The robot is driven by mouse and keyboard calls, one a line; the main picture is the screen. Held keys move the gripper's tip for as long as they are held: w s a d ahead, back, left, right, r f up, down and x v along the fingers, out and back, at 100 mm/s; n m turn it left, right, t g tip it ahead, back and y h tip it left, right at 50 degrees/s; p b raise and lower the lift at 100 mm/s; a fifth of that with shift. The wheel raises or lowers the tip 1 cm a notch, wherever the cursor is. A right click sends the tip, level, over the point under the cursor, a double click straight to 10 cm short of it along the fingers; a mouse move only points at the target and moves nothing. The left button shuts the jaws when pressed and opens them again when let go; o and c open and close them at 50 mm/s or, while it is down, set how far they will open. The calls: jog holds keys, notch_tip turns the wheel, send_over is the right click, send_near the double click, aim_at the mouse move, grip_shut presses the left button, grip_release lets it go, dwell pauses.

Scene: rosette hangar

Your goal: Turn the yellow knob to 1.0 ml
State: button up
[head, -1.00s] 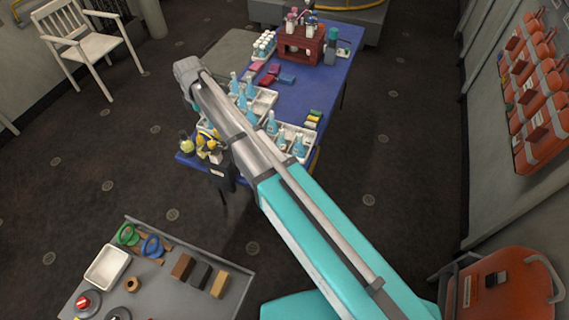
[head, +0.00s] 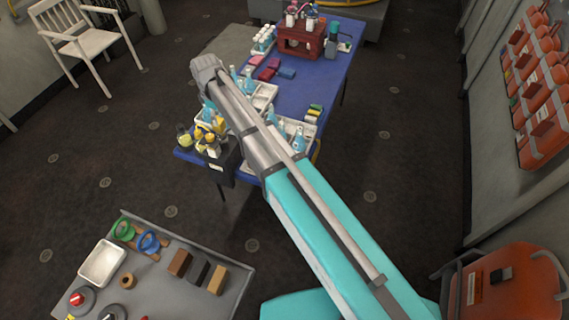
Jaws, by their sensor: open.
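I cannot make out the yellow knob or any scale on it. Small yellow and dark items (head: 211,137) stand crowded at the near left corner of the blue table (head: 312,90); they are too small to tell apart. A dark holder with a pale label (head: 222,166) is at the table's near edge, partly behind my arm. My arm reaches from the lower right over the table, its grey joint above the left side. I cannot pick out my gripper; the arm hides part of the area below it.
White trays with blue bottles (head: 300,137) stand beside the arm. A dark red rack (head: 301,38) is at the table's far end. A grey bench (head: 158,290) with tools is at lower left. Orange cases (head: 540,95) line the right wall. Open floor lies left of the table.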

jog(key=d+f+m+b, duration=0.7)
jog(key=m, duration=0.2)
jog(key=s+d+f+m+b, duration=0.1)
jog(key=d+f+m+b, duration=0.6)
jog(key=m, duration=0.3)
jog(key=d+f+m+b, duration=0.7)
jog(key=d+f+m, duration=0.1)
jog(key=m, duration=0.2)
jog(key=shift+s+d+f+b, duration=0.1)
jog(key=shift+s+f+b, duration=0.15)
jog(key=shift+b, duration=0.15)
jog(key=shift+f+b, duration=0.2)
jog(key=shift+b, duration=0.1)
dwell(0.6)
